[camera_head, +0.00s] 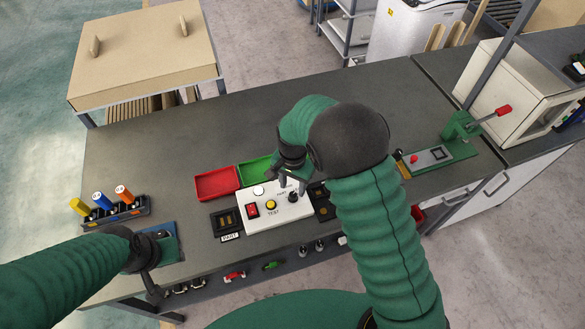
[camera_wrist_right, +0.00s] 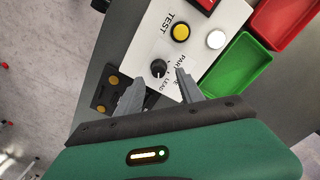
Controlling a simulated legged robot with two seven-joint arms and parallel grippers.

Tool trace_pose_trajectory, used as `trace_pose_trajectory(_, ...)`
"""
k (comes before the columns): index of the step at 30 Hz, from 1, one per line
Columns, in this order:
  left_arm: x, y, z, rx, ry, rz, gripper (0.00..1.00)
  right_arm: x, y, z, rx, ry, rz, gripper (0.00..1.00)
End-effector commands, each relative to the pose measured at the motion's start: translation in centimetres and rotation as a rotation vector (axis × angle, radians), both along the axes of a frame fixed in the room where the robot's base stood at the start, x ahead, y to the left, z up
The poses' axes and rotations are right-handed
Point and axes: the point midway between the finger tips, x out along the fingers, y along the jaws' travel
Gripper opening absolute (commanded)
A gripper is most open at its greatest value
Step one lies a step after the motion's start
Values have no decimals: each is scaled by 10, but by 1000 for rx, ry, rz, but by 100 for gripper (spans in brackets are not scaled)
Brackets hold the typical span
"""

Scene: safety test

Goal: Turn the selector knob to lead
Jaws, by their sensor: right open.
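The white test box (camera_head: 240,200) sits on the grey bench. Its black selector knob (camera_head: 293,197) is at the right end of the top face. In the right wrist view the knob (camera_wrist_right: 158,68) shows beside the printed words PART and LEAD; its pointer direction is too small to tell. My right gripper (camera_wrist_right: 159,80) is open, its two fingers on either side of the knob's line, with no clear contact. In the head view the right gripper (camera_head: 290,181) is just above the knob. My left gripper (camera_head: 152,270) is at the bench's front left; its jaws are unclear.
The box also carries a red switch (camera_head: 252,210), a yellow button (camera_head: 271,205) and a white button (camera_head: 258,190). Red (camera_head: 215,183) and green (camera_head: 252,172) trays lie behind it. A marker rack (camera_head: 115,215) stands left, a green lever fixture (camera_head: 460,128) right.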

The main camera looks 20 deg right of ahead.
Motion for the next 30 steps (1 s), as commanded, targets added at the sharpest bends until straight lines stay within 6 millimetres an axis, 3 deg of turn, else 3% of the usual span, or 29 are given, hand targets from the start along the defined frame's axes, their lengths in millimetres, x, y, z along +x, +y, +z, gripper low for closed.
trace_pose_trajectory(6, 0, 0, -2, 0, 0, 0, 36, 2, 1, 67, 1, -8, 1, 45)
trace_pose_trajectory(12, 0, 0, -3, 0, 0, 0, 36, 2, 1, 111, 0, -3, 2, 45)
trace_pose_trajectory(18, 0, 0, -3, 0, 0, 0, 36, 2, 0, 125, -1, 0, 1, 45)
trace_pose_trajectory(30, 0, 0, -2, 0, 0, 0, 36, 1, 0, 125, -1, -1, 3, 45)
